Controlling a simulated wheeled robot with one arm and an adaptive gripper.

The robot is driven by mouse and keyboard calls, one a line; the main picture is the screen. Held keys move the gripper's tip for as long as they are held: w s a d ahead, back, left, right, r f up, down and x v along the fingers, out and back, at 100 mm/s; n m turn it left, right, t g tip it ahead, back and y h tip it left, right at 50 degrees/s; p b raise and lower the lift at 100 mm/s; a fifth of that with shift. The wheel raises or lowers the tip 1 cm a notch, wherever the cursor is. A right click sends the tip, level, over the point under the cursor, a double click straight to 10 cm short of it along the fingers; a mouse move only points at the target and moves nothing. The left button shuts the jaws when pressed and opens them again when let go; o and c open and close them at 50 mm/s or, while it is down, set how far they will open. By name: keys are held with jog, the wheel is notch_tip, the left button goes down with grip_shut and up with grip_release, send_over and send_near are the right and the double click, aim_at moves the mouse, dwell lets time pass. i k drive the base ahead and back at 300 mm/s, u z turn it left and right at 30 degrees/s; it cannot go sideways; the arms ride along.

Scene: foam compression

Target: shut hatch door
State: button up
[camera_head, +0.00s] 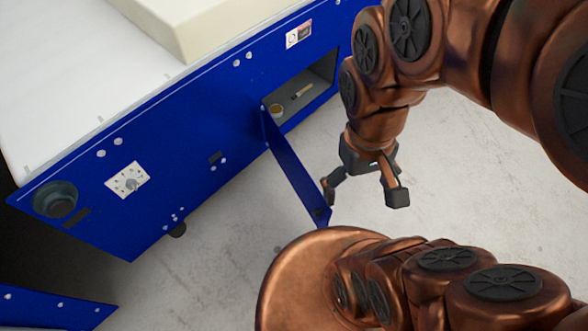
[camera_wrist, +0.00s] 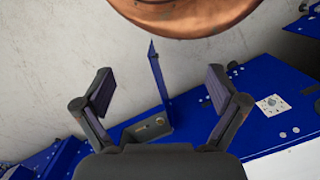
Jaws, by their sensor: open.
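The blue hatch door (camera_head: 293,163) stands swung out from the side of the blue machine (camera_head: 170,158), hinged at the left edge of a rectangular opening (camera_head: 300,92). A small round item and a light strip show inside the opening. In the wrist view the door (camera_wrist: 158,80) is a narrow upright panel seen nearly edge-on, between my fingers in the picture. My gripper (camera_head: 366,192) is open and empty. In the head view it is just right of the door's free end, its left finger close to it; contact cannot be told. In the wrist view both fingers (camera_wrist: 162,98) are spread apart.
A pale foam block (camera_head: 195,22) lies on the machine's white top (camera_head: 75,70). A dial plate (camera_head: 127,180) and a dark round fitting (camera_head: 55,200) are on the blue side. Another blue panel (camera_head: 55,308) is at lower left. The grey floor (camera_head: 460,185) right of my gripper is clear.

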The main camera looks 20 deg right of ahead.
aim_at(311, 197)
jog(key=u, duration=0.45)
jog(key=k, duration=1.05)
jog(key=u, duration=0.8)
jog(key=i, duration=0.5)
jog(key=u, duration=0.25)
